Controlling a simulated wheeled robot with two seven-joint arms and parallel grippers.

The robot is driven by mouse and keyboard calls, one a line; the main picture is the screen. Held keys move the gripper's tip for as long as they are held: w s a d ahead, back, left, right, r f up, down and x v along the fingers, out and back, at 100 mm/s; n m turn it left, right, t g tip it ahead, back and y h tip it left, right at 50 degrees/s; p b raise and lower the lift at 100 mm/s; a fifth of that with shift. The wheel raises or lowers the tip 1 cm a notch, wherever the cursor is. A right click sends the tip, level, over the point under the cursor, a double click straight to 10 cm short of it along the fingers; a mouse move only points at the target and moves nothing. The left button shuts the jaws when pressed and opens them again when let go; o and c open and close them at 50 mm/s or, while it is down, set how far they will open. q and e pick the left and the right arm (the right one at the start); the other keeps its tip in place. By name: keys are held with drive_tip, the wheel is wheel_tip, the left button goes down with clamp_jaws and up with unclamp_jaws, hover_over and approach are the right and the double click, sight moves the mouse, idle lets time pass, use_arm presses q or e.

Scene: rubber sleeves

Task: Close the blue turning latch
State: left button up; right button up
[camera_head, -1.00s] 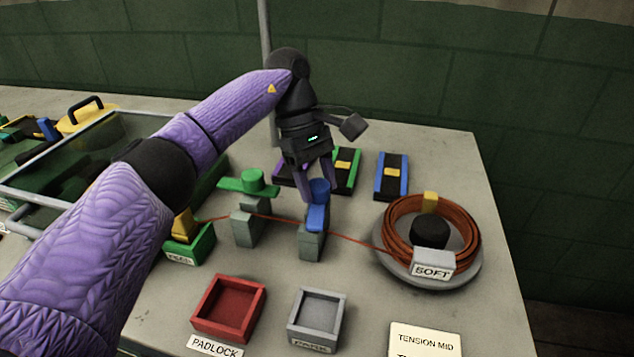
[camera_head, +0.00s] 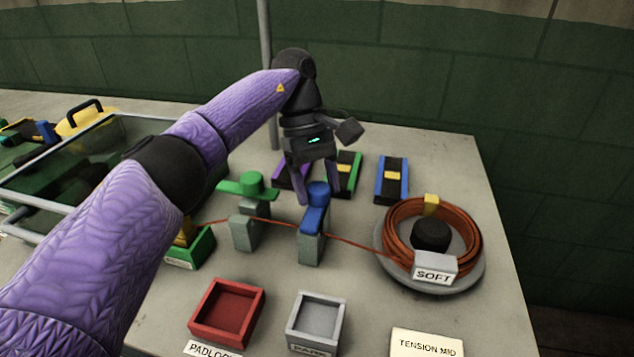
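The blue turning latch (camera_head: 314,220) sits on top of a grey post (camera_head: 311,250), with a round blue knob (camera_head: 318,190) at its far end. Its bar points toward the front of the table, roughly along the post top. My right gripper is not in view.
An orange cable runs past both posts to a coil (camera_head: 462,240) on a grey dish labelled SOFT. A red tray (camera_head: 197,330) and a grey tray (camera_head: 340,325) stand in front. Blue-black (camera_head: 392,195) and green-black blocks lie behind. A glass-lidded case is left.

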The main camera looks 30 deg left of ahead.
sight(317, 185)
use_arm(q)
drive_tip(key=shift+o, duration=1.2)
drive_tip(key=shift+r, duration=0.3)
wheel_tip(317, 185, up, 9)
drive_tip(key=p, duration=0.4)
drive_tip(key=shift+r+p, duration=0.15)
drive_tip(key=shift+p, duration=0.2)
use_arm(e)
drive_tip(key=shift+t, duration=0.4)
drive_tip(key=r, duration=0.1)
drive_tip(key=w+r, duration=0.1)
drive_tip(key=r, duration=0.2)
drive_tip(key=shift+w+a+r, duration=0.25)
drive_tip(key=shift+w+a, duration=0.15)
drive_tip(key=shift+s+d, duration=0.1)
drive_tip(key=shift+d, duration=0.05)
